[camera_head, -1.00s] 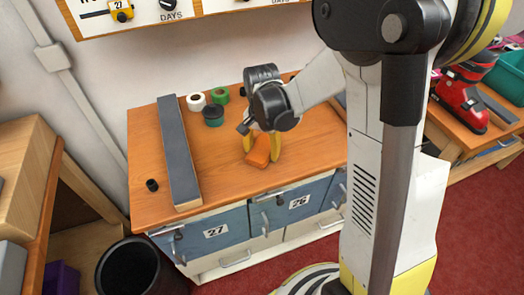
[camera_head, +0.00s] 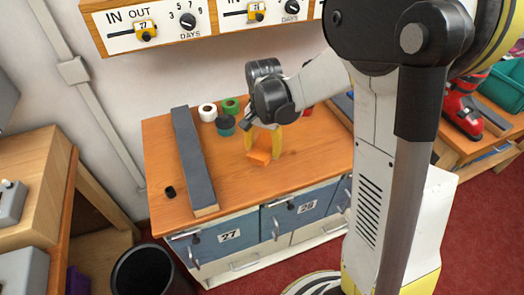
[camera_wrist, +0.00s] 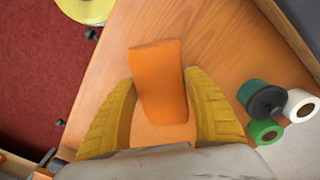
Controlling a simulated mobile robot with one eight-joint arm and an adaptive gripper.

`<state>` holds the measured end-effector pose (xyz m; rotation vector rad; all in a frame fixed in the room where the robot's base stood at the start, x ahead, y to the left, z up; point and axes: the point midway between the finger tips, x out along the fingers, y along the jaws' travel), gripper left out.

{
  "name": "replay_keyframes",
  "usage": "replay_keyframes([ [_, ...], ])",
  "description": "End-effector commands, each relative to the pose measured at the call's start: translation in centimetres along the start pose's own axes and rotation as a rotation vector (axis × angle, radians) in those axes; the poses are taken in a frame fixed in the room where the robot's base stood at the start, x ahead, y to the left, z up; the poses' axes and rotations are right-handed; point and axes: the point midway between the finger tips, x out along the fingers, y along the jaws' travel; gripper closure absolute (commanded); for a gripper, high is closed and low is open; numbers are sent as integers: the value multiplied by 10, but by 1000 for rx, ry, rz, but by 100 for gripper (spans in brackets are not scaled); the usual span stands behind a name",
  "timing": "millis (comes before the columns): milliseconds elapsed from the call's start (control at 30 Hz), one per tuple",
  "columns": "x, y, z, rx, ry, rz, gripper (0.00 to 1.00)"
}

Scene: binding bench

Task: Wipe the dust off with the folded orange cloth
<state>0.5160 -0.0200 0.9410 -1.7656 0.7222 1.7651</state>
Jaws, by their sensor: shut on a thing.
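The folded orange cloth (camera_head: 259,157) is between the two yellow fingers of my gripper (camera_head: 263,143), over the middle of the wooden bench top (camera_head: 232,182). In the wrist view, my gripper (camera_wrist: 163,115) has a finger on each side of the cloth (camera_wrist: 158,75), and the cloth sticks out beyond the fingertips. I cannot tell whether the cloth touches the bench. I cannot make out any dust on the bench top.
A long dark grey bar (camera_head: 192,160) lies left of my gripper. A white roll (camera_head: 207,112), a green roll (camera_head: 231,105) and a dark-topped teal pot (camera_head: 225,125) stand behind. The front right bench top looks clear.

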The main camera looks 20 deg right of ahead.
Motion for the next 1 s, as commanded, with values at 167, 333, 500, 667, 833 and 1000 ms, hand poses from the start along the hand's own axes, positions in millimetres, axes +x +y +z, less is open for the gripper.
replay_keyframes([
  [167,-15,0,-3,-1,0,0,69],
  [333,-18,1,-4,-2,0,0,69],
  [500,-18,1,-4,-2,0,0,69],
  [667,-18,1,-4,-2,0,0,69],
  [833,-18,1,-4,-2,0,0,50],
  [1000,-18,1,-4,-2,0,0,67],
])
